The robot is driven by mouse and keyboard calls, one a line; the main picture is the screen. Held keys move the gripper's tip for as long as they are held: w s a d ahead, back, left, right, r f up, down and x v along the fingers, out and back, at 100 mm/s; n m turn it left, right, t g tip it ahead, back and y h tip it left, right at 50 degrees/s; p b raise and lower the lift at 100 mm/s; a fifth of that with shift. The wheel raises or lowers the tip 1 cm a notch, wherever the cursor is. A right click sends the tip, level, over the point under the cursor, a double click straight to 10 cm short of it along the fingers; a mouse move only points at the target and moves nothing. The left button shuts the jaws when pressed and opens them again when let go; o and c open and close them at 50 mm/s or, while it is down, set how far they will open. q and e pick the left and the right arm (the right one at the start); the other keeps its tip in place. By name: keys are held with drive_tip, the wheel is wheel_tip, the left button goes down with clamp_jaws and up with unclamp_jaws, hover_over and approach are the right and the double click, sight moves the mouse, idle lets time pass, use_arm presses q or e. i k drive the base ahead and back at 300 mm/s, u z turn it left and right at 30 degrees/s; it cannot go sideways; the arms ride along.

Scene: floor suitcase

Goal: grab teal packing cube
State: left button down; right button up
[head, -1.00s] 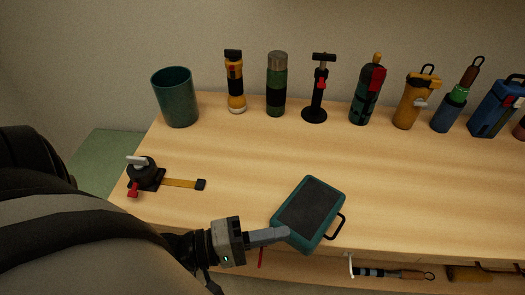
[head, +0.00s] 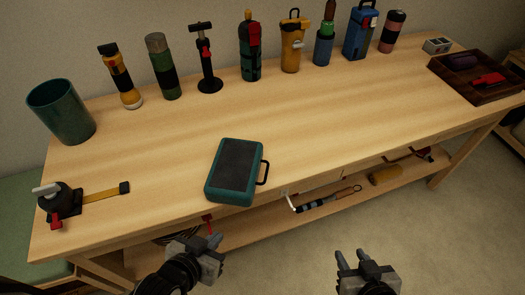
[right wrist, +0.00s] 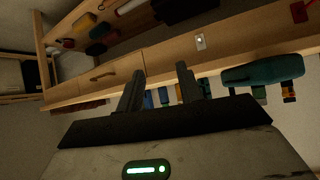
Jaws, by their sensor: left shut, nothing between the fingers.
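The teal packing cube (head: 233,172), with a dark grey mesh top and a black side handle, lies flat on the workbench near its front edge. In the right wrist view, a teal shape that looks like it (right wrist: 263,74) shows at the right, beyond the fingers. My left gripper (head: 204,241) is shut and empty, in front of the bench edge and below-left of the cube, apart from it. My right gripper (head: 350,257) is open and empty, in front of the bench to the lower right of the cube. Its fingers (right wrist: 160,86) stand apart in the wrist view.
The wooden workbench (head: 330,115) has clear room around the cube. A teal bin (head: 62,112) and a strap ratchet (head: 62,203) are at the left. Several bottles and tools line the back. A dark tray (head: 478,92) is far right. A lower shelf (head: 270,225) holds tools.

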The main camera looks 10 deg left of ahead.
sight(232, 178)
drive_tip(key=k, duration=0.35)
drive_tip(key=z, duration=2.6)
drive_tip(key=k, duration=1.05)
drive_tip(key=u, duration=1.3)
drive_tip(key=i, duration=0.5)
drive_tip(key=u, duration=0.05)
